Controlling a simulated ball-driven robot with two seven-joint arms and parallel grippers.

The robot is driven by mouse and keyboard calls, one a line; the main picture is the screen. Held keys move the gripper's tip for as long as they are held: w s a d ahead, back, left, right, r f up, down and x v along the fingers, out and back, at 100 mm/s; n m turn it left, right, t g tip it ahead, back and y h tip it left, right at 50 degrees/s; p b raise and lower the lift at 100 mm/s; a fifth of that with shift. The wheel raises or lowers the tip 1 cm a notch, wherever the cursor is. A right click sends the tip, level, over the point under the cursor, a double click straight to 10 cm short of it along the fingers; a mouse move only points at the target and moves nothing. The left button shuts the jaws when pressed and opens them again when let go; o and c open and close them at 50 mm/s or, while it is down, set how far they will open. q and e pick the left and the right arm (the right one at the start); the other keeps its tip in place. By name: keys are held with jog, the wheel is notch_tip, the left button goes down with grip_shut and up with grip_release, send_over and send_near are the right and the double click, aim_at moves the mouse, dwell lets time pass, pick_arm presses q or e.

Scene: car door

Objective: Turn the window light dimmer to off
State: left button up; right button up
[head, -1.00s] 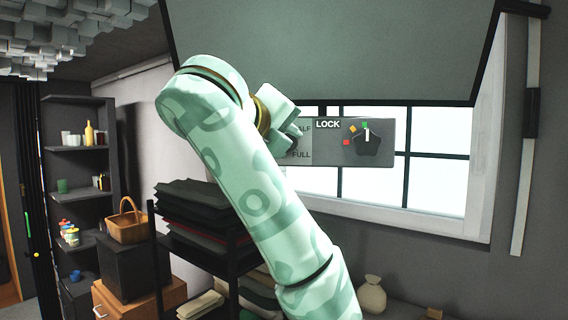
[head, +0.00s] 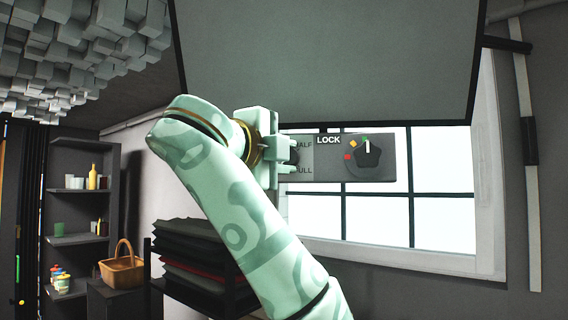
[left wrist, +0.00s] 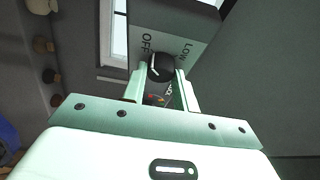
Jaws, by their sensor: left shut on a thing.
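The dimmer knob (left wrist: 163,66) is round and black with a white mark, seen in the left wrist view below the OFF and LOW labels. The white mark is on its left side, the side of the OFF label. My left gripper (left wrist: 160,80) is shut on this knob, one finger on each side. In the head view my left gripper (head: 288,156) is at the left end of the grey control panel (head: 330,172) and hides most of the knob; parts of HALF and FULL show beside it. My right gripper is not in view.
A second dark knob (head: 367,154) under LOCK, with coloured marks, sits on the right of the panel. A large dark board (head: 325,60) hangs just above. The bright window (head: 440,220) is behind. Shelves (head: 80,200) and a stack of dark cloths (head: 190,245) stand at the left.

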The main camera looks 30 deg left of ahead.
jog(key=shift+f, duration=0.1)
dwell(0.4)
pick_arm(q)
jog(key=o, duration=1)
jog(key=shift+w, duration=0.15)
jog(key=s+b, duration=1)
jog(key=s, duration=0.1)
jog(key=s+b, duration=0.5)
jog(key=shift+s+d+b, duration=0.2)
jog(key=shift+d+b, duration=0.15)
jog(key=shift+b, duration=0.05)
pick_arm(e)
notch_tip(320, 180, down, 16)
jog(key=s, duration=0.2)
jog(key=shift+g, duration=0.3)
pick_arm(q)
jog(key=shift+f, duration=0.1)
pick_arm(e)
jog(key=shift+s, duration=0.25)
